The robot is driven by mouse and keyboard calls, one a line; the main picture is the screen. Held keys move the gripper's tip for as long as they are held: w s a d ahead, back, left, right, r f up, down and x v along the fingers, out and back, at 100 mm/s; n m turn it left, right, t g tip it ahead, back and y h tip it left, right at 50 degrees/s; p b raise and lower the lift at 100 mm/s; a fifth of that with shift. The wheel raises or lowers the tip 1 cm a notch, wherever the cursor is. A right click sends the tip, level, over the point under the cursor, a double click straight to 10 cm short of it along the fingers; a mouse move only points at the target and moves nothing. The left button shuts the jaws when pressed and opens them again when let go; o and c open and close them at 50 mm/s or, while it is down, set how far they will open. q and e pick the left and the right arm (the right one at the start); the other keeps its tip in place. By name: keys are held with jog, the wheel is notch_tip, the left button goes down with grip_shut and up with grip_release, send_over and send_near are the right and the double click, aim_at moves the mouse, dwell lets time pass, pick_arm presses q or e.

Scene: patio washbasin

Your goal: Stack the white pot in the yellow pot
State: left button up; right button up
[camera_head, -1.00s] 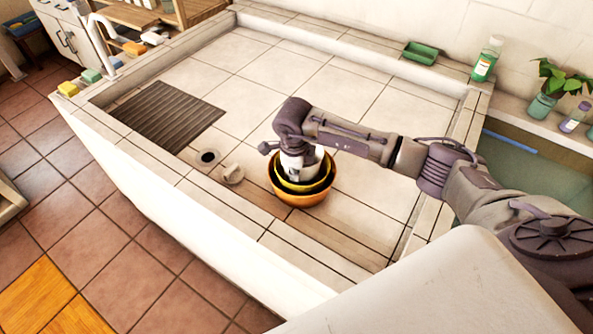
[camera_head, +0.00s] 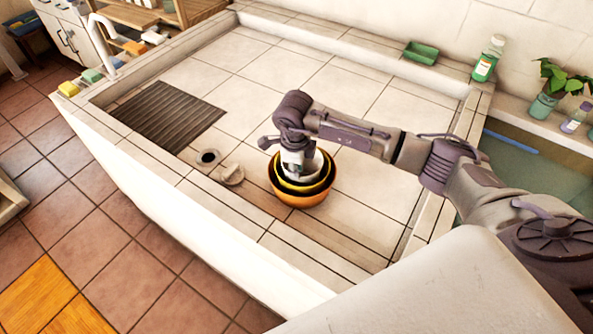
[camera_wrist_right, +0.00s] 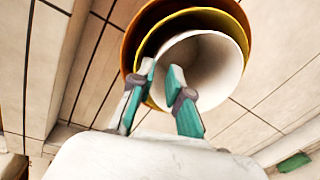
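The white pot (camera_wrist_right: 212,70) sits inside the yellow pot (camera_wrist_right: 176,25), its mouth showing in the right wrist view. The yellow pot sits inside an orange bowl-like pot (camera_wrist_right: 130,42). In the head view the nest shows as the white pot (camera_head: 318,163), yellow pot (camera_head: 305,188) and orange pot (camera_head: 299,200) on the tiles. My right gripper (camera_head: 300,168) is over the white pot. The contact at the rim is partly hidden. My left gripper is not in view.
A drain hole (camera_head: 208,157) and its plug (camera_head: 232,174) lie left of the pots. A ribbed grate (camera_head: 168,115) is farther left. A green dish (camera_head: 421,52) and a bottle (camera_head: 487,58) stand at the back ledge. The tiles behind the pots are clear.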

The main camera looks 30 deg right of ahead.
notch_tip(320, 180, up, 10)
jog(key=s+b, duration=0.1)
jog(key=b, duration=0.1)
jog(key=shift+a+r, duration=0.15)
jog(key=shift+a, duration=0.15)
